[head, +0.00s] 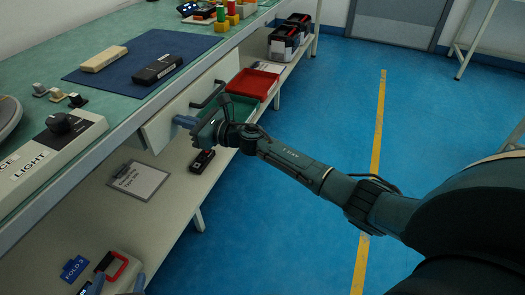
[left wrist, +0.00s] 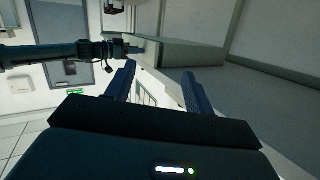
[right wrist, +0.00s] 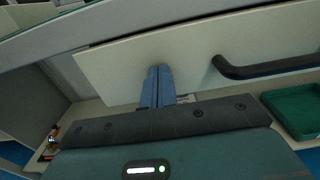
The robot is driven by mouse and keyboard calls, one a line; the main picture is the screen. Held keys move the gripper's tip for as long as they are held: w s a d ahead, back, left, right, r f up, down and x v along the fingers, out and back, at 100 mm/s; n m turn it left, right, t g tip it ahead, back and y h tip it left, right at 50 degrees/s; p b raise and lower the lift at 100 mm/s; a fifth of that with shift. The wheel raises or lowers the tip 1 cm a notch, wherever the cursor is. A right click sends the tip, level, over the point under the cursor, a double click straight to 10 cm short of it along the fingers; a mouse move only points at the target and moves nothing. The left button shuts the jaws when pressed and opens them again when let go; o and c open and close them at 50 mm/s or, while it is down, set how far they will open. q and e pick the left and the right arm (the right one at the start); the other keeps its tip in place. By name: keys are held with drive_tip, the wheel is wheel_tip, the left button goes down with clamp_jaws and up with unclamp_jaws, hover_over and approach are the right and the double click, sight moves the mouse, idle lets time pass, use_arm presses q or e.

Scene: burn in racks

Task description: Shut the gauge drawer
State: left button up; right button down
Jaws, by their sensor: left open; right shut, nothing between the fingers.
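The gauge drawer's pale front (head: 161,127) is under the bench top in the head view and seems to stand a little out from the bench edge. Its dark bar handle (head: 208,96) also shows in the right wrist view (right wrist: 265,69). My right gripper (head: 184,121) is shut and empty, its fingertips at the drawer front, beside the handle. In the right wrist view the fingertips (right wrist: 157,70) overlap the panel; I cannot tell whether they touch. My left gripper (head: 118,286) is open and empty low at the left; its spread fingers show in the left wrist view (left wrist: 160,82). The drawer's inside is hidden.
The bench top holds a blue mat (head: 130,45) with two blocks and a light switch box (head: 50,150). The lower shelf holds a red tray (head: 252,84), a green tray (head: 240,108), a clipboard (head: 140,180) and a red-framed item (head: 112,266). The blue floor is clear.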

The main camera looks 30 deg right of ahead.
use_arm(q)
drive_tip(key=shift+d+r+m+t+h+b, duration=0.2)
drive_tip(key=shift+d+m+t+h+b, duration=0.15)
drive_tip(key=shift+t+b, duration=0.2)
use_arm(e)
drive_tip(key=shift+r+x, duration=0.25)
drive_tip(key=shift+x, duration=0.95)
drive_tip(key=shift+r, duration=0.1)
